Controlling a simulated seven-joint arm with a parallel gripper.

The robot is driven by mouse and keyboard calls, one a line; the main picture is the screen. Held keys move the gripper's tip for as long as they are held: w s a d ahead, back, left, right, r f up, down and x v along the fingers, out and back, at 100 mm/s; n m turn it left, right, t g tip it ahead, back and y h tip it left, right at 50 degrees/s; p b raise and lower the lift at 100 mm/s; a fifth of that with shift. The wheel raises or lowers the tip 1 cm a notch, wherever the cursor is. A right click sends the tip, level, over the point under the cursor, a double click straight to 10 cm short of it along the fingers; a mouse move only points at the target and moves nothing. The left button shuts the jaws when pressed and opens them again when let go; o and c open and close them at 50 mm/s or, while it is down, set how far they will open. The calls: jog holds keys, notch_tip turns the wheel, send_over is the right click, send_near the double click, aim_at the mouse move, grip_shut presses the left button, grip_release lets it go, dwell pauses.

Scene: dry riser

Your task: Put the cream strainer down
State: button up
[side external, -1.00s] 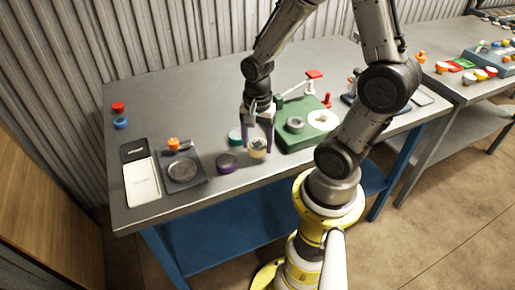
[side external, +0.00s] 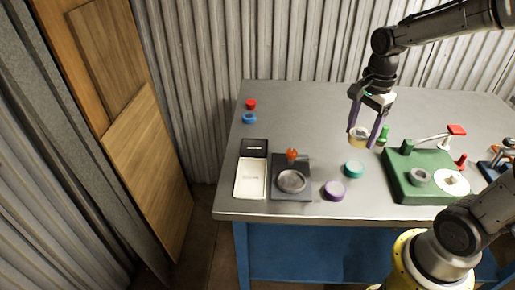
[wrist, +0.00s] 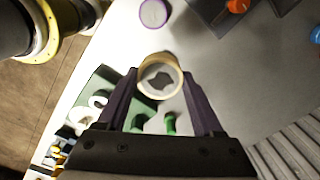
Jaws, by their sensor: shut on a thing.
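The cream strainer (side external: 358,139) is a short round ring with a pale rim. My gripper (side external: 364,131) has its two purple fingers shut on it, one on each side. The strainer looks held above the grey table (side external: 310,111), behind the teal disc (side external: 355,169). In the wrist view the strainer (wrist: 160,60) sits between the fingertips, with a dark grey shape inside its ring. What lies directly under it is hidden there.
A purple disc (side external: 335,191) lies near the front edge. Left are a dark pad with a round pan (side external: 291,181), an orange knob (side external: 292,154) and a white-and-black case (side external: 250,178). A green press (side external: 408,192) stands right.

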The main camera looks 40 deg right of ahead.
jog(key=w+a+r, duration=0.2)
jog(key=w+a, duration=0.3)
jog(key=w, duration=0.5)
jog(key=n, duration=0.2)
send_over(254, 148)
jog(key=s, duration=0.1)
notch_tip(254, 148, down, 11)
jog(key=shift+d+f, duration=0.1)
jog(key=shift+w+f, duration=0.4)
jog(key=shift+f, duration=1.75)
jog(key=shift+f, duration=0.1)
